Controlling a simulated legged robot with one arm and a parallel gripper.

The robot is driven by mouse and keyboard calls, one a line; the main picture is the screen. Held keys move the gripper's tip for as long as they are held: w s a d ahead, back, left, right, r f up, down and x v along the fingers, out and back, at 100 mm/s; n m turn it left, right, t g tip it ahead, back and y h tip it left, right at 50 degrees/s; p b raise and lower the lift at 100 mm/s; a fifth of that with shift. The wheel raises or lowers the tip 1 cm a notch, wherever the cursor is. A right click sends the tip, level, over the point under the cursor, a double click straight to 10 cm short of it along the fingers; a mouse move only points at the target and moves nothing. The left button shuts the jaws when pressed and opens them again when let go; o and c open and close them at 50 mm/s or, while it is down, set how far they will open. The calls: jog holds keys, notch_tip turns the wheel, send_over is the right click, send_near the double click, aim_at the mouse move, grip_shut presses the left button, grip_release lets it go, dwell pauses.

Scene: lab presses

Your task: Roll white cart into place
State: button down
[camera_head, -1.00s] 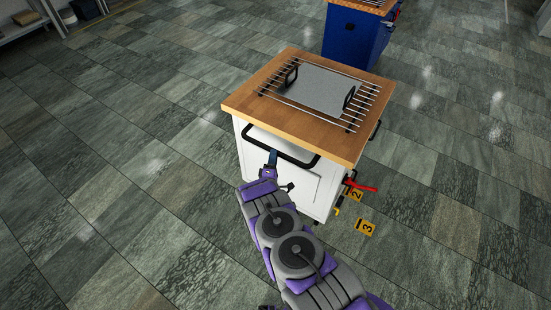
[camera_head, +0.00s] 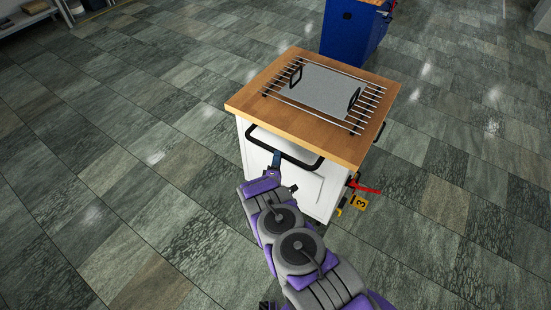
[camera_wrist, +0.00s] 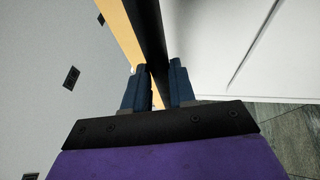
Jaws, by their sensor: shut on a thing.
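The white cart (camera_head: 312,190) stands upright in the middle of the head view, with a wooden top (camera_head: 257,97) and a black bar handle (camera_head: 304,163) on its near side. A grey plate with two black handles (camera_head: 320,90) and a metal rack lie on the top. My gripper (camera_head: 276,157) is at the left part of the near handle. In the wrist view its two blue fingers (camera_wrist: 160,82) are on either side of the black bar (camera_wrist: 151,40), shut on it. The cart's wheels are mostly hidden.
A blue cart (camera_head: 350,35) stands behind the white cart, a little to the right. A yellow floor marker with a 3 (camera_head: 360,202) lies by the near right corner, beside a red lever (camera_head: 367,188). Shelving (camera_head: 28,18) is at the far left. Open tiled floor lies left and right.

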jog(key=shift+w+d+r, duration=0.1)
jog(key=shift+d+r, duration=0.25)
jog(key=shift+d, duration=0.05)
jog(key=c, duration=1.2)
grip_release()
jog(key=shift+d+r, duration=0.1)
jog(key=shift+o, duration=1.4)
jog(key=shift+d, duration=0.1)
jog(key=p+v, duration=0.2)
jog(key=v, duration=1.5)
jog(key=shift+s+a+f, duration=0.25)
jog(key=shift+a+f, duration=0.05)
jog(key=shift+f, duration=0.15)
jog(key=shift+w, duration=0.1)
